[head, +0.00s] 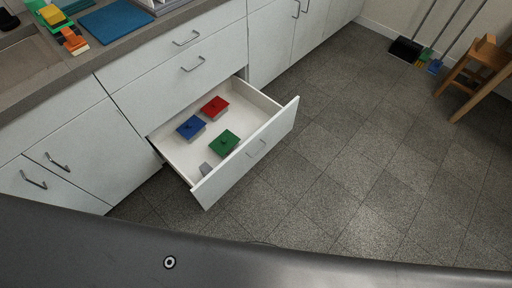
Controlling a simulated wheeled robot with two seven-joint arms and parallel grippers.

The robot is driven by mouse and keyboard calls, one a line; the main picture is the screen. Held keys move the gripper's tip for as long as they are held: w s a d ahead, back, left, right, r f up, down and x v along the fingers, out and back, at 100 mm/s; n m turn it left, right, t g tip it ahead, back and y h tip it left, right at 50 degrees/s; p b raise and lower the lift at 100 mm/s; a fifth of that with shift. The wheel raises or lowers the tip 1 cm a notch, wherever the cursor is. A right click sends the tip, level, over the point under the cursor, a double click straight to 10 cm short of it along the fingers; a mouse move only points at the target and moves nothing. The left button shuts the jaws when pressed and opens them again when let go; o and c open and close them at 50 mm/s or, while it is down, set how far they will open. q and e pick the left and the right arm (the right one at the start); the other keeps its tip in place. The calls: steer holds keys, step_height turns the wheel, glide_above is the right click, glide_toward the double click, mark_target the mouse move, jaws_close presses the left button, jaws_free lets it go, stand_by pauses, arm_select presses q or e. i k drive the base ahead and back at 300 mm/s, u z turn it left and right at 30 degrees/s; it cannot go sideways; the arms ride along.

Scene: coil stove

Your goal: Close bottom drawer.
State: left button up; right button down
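Neither of my grippers shows in the head view.
The grey tiled floor (345,165) in front of the drawer is clear. A wooden chair (477,75) stands at the far right, near a dustpan and brooms (405,48). The countertop (120,45) holds a blue mat and coloured blocks.

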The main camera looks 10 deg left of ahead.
mark_target(260, 123)
steer(key=z, duration=0.05)
steer(key=k, duration=0.5)
steer(key=z, duration=1.45)
steer(key=i, duration=1.05)
steer(key=u, duration=2.25)
